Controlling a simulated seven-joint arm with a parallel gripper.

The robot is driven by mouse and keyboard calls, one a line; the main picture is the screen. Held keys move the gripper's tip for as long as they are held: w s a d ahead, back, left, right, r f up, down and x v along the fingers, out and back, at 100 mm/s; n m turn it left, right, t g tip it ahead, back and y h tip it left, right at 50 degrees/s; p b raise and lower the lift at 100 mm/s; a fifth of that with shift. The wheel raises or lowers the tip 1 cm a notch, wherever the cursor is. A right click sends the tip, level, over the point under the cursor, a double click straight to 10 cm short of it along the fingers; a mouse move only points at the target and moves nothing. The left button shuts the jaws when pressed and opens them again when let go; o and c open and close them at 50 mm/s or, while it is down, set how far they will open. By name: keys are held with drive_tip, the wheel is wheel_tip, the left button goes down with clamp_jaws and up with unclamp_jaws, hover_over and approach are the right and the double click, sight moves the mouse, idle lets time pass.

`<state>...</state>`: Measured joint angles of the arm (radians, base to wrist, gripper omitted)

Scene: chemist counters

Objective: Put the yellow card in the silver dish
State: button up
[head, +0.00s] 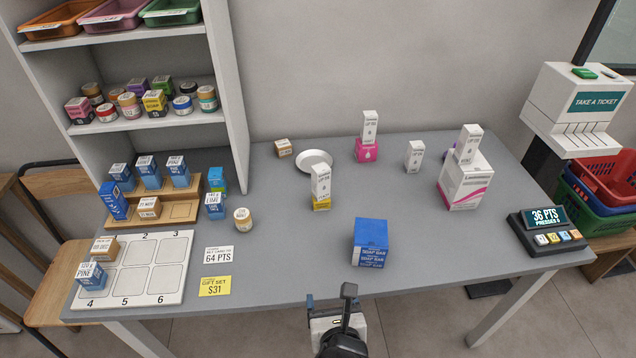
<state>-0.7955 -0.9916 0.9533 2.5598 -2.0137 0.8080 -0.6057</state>
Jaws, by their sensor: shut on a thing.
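The yellow card (215,286), printed "GIFT SET $31", lies flat on the grey counter at the front left, below a white card. The silver dish (314,161) is round and shallow and stands at the back of the counter. Its inside looks empty. My gripper (331,298) is at the counter's front edge, right of the yellow card and well apart from it and the dish. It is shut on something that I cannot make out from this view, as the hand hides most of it.
A white box on a yellow one (320,187) stands just in front of the dish. A blue soap box (370,243) stands ahead of my gripper to the right. A white numbered tray (135,270) lies left of the yellow card.

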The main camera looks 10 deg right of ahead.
wheel_tip(320, 180, up, 10)
drive_tip(key=r, duration=0.1)
drive_tip(key=w+a+r+m+g+h, duration=0.1)
drive_tip(key=w+a+r+m+h, duration=0.2)
drive_tip(key=w, duration=0.6)
drive_tip(key=w+r+m+h, duration=0.2)
drive_tip(key=w+r, duration=0.3)
drive_tip(key=w, duration=0.3)
drive_tip(key=w+m+g+h, duration=0.2)
drive_tip(key=w+m+h, duration=0.2)
drive_tip(key=w, duration=1.1)
drive_tip(key=w+d+f+m+g+h, duration=0.2)
drive_tip(key=w+d+f, duration=0.1)
drive_tip(key=w, duration=0.7)
drive_tip(key=w+d+f+m+g+h, duration=0.1)
drive_tip(key=w+d+f+m+g, duration=0.2)
drive_tip(key=w, duration=0.6)
drive_tip(key=w+f, duration=0.3)
drive_tip(key=f, duration=0.4)
drive_tip(key=shift+d+f+g+h, duration=0.3)
drive_tip(key=shift+d+h, duration=0.1)
drive_tip(key=shift+f, duration=3.15)
